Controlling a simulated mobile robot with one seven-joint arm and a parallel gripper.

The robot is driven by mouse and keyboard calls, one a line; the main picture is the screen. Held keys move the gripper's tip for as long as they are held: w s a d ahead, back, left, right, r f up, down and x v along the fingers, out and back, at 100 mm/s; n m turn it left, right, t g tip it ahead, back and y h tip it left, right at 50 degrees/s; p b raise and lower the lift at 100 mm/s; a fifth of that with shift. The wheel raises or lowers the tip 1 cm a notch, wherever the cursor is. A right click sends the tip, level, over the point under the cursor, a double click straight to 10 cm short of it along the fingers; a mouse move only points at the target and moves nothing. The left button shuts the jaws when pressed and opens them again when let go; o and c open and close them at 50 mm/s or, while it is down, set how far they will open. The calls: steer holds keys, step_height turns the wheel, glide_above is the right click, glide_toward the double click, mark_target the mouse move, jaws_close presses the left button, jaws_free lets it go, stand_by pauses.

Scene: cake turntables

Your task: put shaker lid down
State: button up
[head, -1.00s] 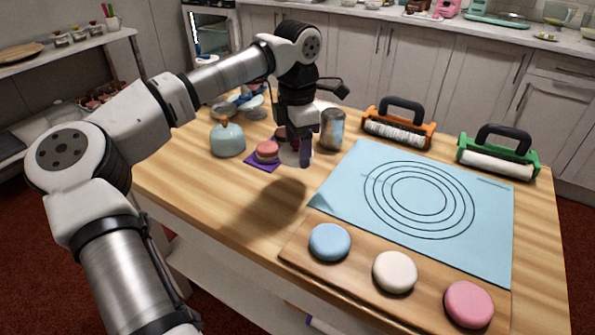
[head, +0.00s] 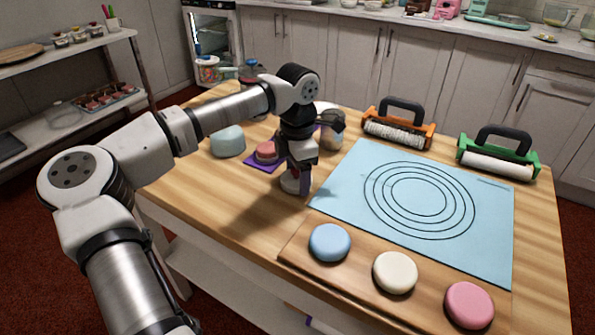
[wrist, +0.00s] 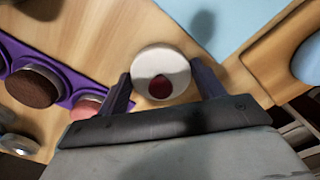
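The shaker lid is a round white disc with a dark red centre (wrist: 160,76). It shows between my fingertips in the wrist view, its rim against both fingers. In the head view the lid (head: 290,185) is under my gripper (head: 298,186), at or just above the bare wood left of the blue mat; I cannot tell whether it touches. My gripper (wrist: 160,82) appears shut on the lid's rim. A metal cup, perhaps the shaker (head: 334,136), stands behind my wrist and is partly hidden.
A purple tray (head: 252,163) with a pink round piece (head: 267,152) lies left of my gripper. A pale teal block (head: 228,141) is farther left. The blue mat (head: 470,245) and a board (head: 300,262) with coloured discs lie right. Two rollers (head: 400,125) stand behind.

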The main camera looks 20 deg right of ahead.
steer(key=o, duration=0.4)
steer(key=shift+c, duration=0.2)
steer(key=shift+r, duration=0.1)
step_height(320, 180, up, 12)
steer(key=shift+r, duration=0.1)
